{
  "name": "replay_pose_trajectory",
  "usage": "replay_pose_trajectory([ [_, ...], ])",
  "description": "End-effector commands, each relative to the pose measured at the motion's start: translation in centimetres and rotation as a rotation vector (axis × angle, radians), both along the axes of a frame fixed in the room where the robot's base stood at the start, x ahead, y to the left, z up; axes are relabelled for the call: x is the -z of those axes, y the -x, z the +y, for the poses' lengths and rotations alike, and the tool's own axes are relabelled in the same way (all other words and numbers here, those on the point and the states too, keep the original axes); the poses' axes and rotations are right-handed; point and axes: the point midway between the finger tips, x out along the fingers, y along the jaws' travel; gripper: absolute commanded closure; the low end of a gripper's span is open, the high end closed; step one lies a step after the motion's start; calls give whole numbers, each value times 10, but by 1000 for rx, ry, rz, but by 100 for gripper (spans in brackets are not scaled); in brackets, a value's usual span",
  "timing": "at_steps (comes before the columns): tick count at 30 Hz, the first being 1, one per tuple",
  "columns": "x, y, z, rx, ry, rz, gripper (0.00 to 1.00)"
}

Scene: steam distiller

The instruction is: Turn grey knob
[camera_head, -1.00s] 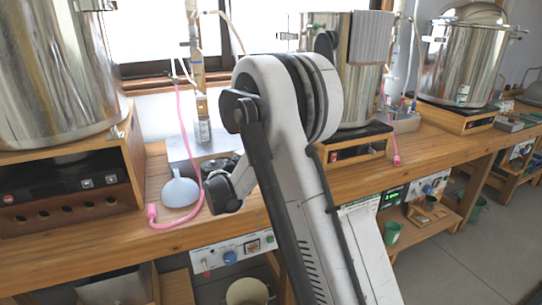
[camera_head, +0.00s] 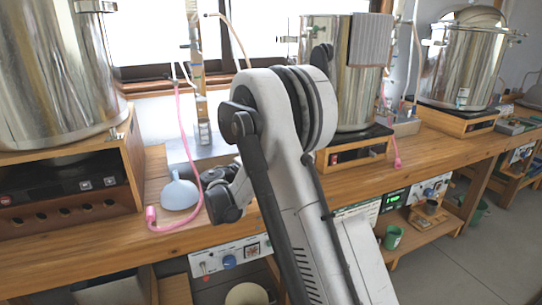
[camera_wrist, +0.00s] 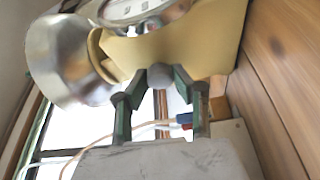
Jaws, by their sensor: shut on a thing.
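A round grey knob (camera_wrist: 160,76) sits on the front of a tan panel (camera_wrist: 208,42), below a round dial, in the wrist view. My gripper (camera_wrist: 160,78) has its two green fingers on either side of the knob, with the dark fingertips closed on it. In the head view my white and black arm crosses the middle of the picture. The fingertips and the grey knob cannot be made out there, behind the arm and wrist.
A wooden bench (camera_head: 90,245) runs along the window, with steel pots (camera_head: 462,65) on wooden bases. A pale blue funnel (camera_head: 179,193) and pink hose (camera_head: 189,145) lie left of my wrist. A control panel (camera_head: 205,263) hangs under the bench edge.

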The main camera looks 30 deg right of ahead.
Motion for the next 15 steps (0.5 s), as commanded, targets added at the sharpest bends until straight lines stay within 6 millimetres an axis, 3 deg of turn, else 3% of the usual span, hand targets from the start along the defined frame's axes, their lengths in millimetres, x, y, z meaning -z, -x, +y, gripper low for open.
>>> replay_pose_trajectory([
  [1, 0, 0, 0, 0, -1, 0, 100],
  [2, 0, 0, 0, 0, -1, 0, 73],
  [6, 0, 0, 0, 0, -1, 0, 56],
  [15, 0, 1, 2, -1, 0, 1, 56],
])
